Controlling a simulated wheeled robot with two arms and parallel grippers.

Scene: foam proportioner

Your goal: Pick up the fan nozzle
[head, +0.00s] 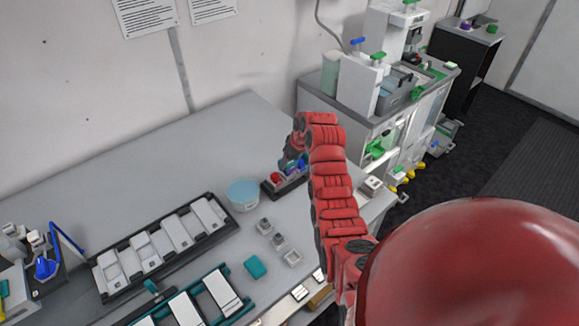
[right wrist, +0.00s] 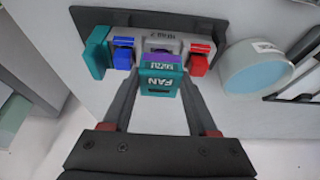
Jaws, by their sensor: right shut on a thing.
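The fan nozzle (right wrist: 162,82) is a teal block with a purple top and the lettering "FAN NOZZLE" in the right wrist view. My right gripper (right wrist: 162,72) has one finger on each side of it and is shut on it. The nozzle is at the dark rack (right wrist: 220,22), in front of its grey holder; I cannot tell whether it is still seated. In the head view my right gripper (head: 292,160) is over the rack (head: 270,188) on the table, and the red arm partly hides the rack. My left gripper is not in view.
A red piece (right wrist: 199,62), a blue piece (right wrist: 123,55) and a teal piece (right wrist: 98,52) stand close beside the nozzle. A round light-blue tub (head: 242,194) stands left of the rack. Trays with white blocks (head: 160,243) lie further left. The table's back (head: 200,125) is clear.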

